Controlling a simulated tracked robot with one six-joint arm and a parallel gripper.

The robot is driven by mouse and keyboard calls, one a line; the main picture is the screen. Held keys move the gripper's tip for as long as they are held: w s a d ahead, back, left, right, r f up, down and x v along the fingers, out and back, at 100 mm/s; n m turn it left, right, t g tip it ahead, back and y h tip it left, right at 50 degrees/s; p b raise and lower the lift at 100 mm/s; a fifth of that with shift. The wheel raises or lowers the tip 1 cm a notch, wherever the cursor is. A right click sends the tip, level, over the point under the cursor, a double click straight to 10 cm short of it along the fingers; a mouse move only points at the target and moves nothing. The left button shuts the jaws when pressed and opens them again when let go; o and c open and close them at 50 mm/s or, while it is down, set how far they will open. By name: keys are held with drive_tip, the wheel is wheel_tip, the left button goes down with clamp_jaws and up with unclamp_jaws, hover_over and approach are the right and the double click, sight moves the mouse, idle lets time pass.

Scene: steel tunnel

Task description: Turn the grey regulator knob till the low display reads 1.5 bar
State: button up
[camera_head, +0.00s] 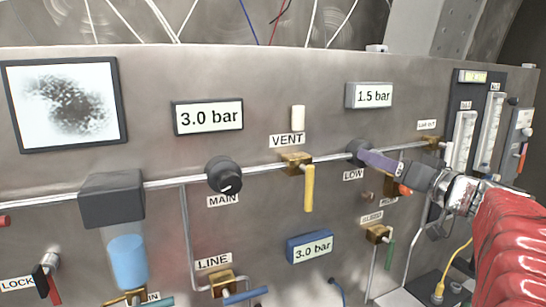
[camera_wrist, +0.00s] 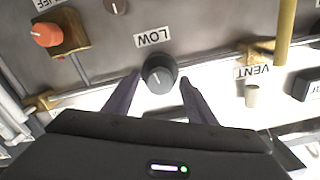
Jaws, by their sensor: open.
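The grey regulator knob (camera_head: 357,151) sits on the pipe above the LOW label in the head view, partly hidden by my gripper. In the wrist view the knob (camera_wrist: 159,74) shows upside down beside the LOW label, with a pale pointer line. My gripper (camera_wrist: 158,85) is open, with one purple finger on each side of the knob and visible gaps to it. My gripper (camera_head: 378,160) comes in from the right in the head view. The low display (camera_head: 374,96) above the knob reads 1.5 bar.
A black MAIN knob (camera_head: 224,175) sits left, under a display (camera_head: 208,116) reading 3.0 bar. The yellow VENT lever (camera_head: 309,188) hangs down between the knobs. A blue-framed display (camera_head: 310,247) reads 3.0 bar. An orange relief knob (camera_wrist: 46,34) is near my gripper.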

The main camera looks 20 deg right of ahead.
drive_tip(key=shift+c, duration=0.5)
drive_tip(key=c, duration=0.9)
drive_tip(key=shift+c, duration=0.2)
drive_tip(key=shift+m, duration=0.5)
drive_tip(key=o, duration=1)
drive_tip(key=shift+o, duration=0.2)
drive_tip(key=shift+s, duration=0.1)
drive_tip(key=s, duration=1.3)
drive_tip(key=shift+s+d, duration=0.2)
drive_tip(key=shift+s, duration=0.1)
drive_tip(key=shift+f, duration=0.1)
